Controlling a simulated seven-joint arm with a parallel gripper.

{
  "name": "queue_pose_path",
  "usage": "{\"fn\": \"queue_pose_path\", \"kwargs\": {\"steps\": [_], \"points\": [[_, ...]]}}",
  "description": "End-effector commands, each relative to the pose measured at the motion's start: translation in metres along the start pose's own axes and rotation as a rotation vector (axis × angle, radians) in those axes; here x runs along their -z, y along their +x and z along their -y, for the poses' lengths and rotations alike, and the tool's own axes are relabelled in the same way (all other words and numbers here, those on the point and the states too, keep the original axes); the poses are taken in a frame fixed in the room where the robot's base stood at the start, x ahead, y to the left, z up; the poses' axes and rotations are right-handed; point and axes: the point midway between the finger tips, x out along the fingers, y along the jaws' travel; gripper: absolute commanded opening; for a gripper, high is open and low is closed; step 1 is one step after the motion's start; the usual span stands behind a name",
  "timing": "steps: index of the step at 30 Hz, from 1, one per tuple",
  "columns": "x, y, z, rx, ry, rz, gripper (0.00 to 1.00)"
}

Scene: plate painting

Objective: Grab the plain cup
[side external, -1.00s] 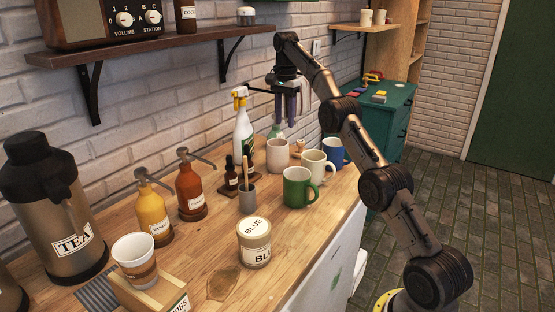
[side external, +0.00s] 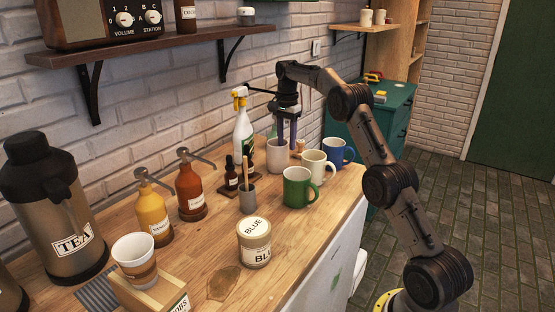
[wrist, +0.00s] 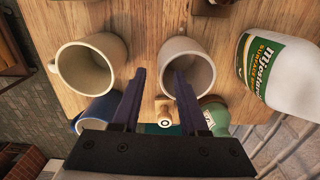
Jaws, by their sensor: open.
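The plain cup (side external: 278,157), pale and with no handle showing, stands upright on the wooden counter near the spray bottle. In the wrist view the plain cup (wrist: 187,57) is right of centre, its mouth facing me. My gripper (side external: 287,144) is open and points down at the cup's rim. In the wrist view my gripper (wrist: 160,74) has one finger overlapping the cup's mouth and the other outside, between it and the cream mug (wrist: 88,65). I cannot tell whether a finger touches the wall or how deep it reaches.
A cream mug (side external: 315,169), a green mug (side external: 298,188) and a blue mug (side external: 338,152) stand nearby. The spray bottle (side external: 244,140) is left of the cup. A small wooden object (wrist: 165,112) lies close to the fingers. The counter's front right is clear.

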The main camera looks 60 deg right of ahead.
Motion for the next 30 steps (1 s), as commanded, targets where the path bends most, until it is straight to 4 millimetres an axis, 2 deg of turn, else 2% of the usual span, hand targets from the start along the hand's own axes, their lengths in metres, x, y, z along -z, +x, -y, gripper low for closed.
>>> {"fn": "queue_pose_path", "kwargs": {"steps": [7,16,26,30], "points": [[0.000,0.015,0.000,0.000,0.000,0.000,0.43],[0.000,0.057,-0.001,-0.002,0.000,0.001,0.43],[0.000,0.064,0.000,0.001,0.000,-0.001,0.43],[0.000,0.064,0.000,0.001,0.000,-0.001,0.20]]}}
